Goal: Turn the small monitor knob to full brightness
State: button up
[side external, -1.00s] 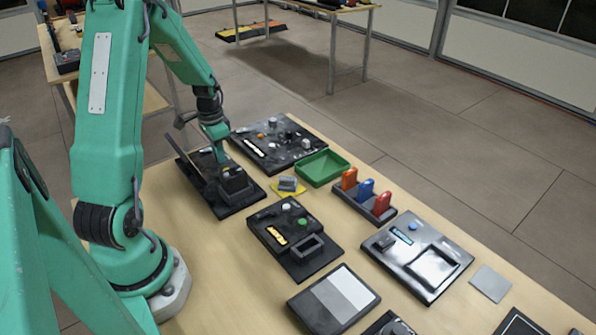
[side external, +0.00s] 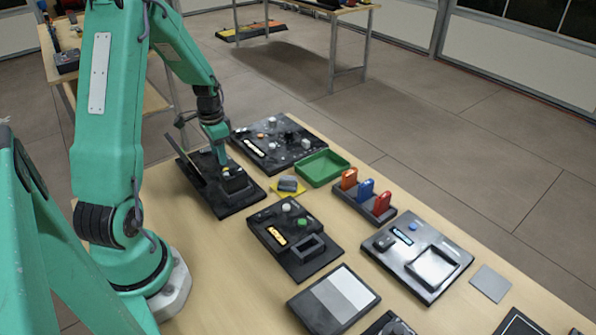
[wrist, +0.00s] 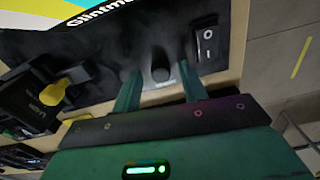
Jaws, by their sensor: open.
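The small monitor knob (wrist: 161,73) is a dark round knob on the black strip below the bright screen (wrist: 75,14) in the wrist view. My gripper (wrist: 160,71) is open, with one green finger on each side of the knob. Gaps show between the fingers and the knob. In the side view my gripper (side external: 217,152) is low over the black monitor unit (side external: 230,204) at the table's left. The knob cannot be made out there, and its pointer or marks are too blurred to read.
A black rocker switch (wrist: 207,42) sits close to the right finger in the wrist view. A black box with a yellow part (wrist: 60,91) lies to the left. A panel with knobs (side external: 292,155), a green tray (side external: 322,167) and a switch panel (side external: 290,248) stand nearby.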

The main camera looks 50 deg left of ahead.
jog(key=shift+d+r, duration=0.1)
jog(key=shift+r, duration=3.75)
jog(key=shift+r, duration=0.1)
jog(key=shift+d+r, duration=0.2)
jog(key=shift+d, duration=0.05)
jog(key=s+d+r+t, duration=0.2)
jog(key=d+r, duration=0.5)
jog(key=d, duration=0.3)
jog(key=s+d+r+t, duration=0.1)
jog(key=d+r+t, duration=0.1)
jog(key=d+r, duration=0.65)
jog(key=s+d+f+n+t, duration=0.1)
jog(key=s+d, duration=0.4)
jog(key=d, duration=0.3)
jog(key=shift+s+d, duration=0.3)
jog(key=shift+s, duration=0.05)
